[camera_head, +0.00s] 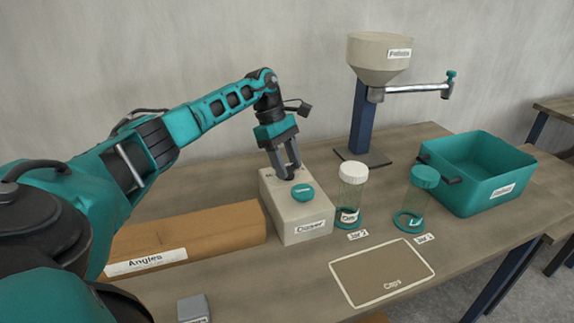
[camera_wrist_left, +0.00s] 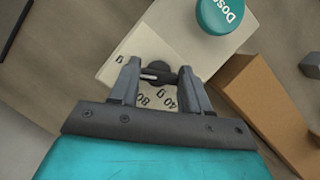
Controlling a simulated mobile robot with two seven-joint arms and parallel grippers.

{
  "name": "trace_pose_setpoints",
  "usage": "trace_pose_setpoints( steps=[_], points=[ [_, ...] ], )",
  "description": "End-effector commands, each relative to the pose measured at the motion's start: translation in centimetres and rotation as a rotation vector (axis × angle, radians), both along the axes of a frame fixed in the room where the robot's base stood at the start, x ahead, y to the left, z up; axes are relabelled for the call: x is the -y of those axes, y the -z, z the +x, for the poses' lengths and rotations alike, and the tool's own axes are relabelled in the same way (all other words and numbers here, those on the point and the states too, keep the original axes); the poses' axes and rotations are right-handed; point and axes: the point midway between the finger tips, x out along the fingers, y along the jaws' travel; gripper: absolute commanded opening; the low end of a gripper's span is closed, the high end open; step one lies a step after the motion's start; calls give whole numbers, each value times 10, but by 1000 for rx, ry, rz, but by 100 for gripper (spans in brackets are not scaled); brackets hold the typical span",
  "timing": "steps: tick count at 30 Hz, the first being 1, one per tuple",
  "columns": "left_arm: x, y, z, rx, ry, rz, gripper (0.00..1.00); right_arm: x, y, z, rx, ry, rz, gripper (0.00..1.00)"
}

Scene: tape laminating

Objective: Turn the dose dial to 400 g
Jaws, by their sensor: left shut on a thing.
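The doser (camera_head: 296,212) is a pale box on the table with a label on its front and a teal round cap (camera_head: 303,192) on top. The dose dial (camera_wrist_left: 158,72) is a small dark knob on the box's top, with printed numbers beside it that are partly hidden by the fingers. My left gripper (camera_head: 287,174) comes down on the doser from above, and in the left wrist view its fingers (camera_wrist_left: 158,78) are shut on the dial. The dial's exact setting cannot be read. My right gripper is not in view.
A brown box labelled Angles (camera_head: 185,238) lies left of the doser. Two jars with a white lid (camera_head: 353,172) and a teal lid (camera_head: 425,177) stand to the right. A teal crate (camera_head: 478,200), a hopper stand (camera_head: 361,120) and a flat Caps area (camera_head: 382,272) are further right.

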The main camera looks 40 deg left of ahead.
Motion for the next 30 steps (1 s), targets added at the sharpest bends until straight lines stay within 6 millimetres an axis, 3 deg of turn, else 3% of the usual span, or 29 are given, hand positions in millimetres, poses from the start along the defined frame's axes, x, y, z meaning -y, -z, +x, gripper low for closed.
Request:
trace_pose_setpoints(
  steps=[19, 20, 27, 30],
  points=[
    [0, 0, 0, 0, 54, 3, 16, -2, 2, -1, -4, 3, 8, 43],
    [0, 0, 0, 0, 54, 3, 49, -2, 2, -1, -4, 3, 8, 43],
    [0, 0, 0, 1, 52, 2, 72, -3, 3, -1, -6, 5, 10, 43],
    [0, 0, 0, 1, 52, 2, 72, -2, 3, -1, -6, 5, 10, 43]
  ],
)
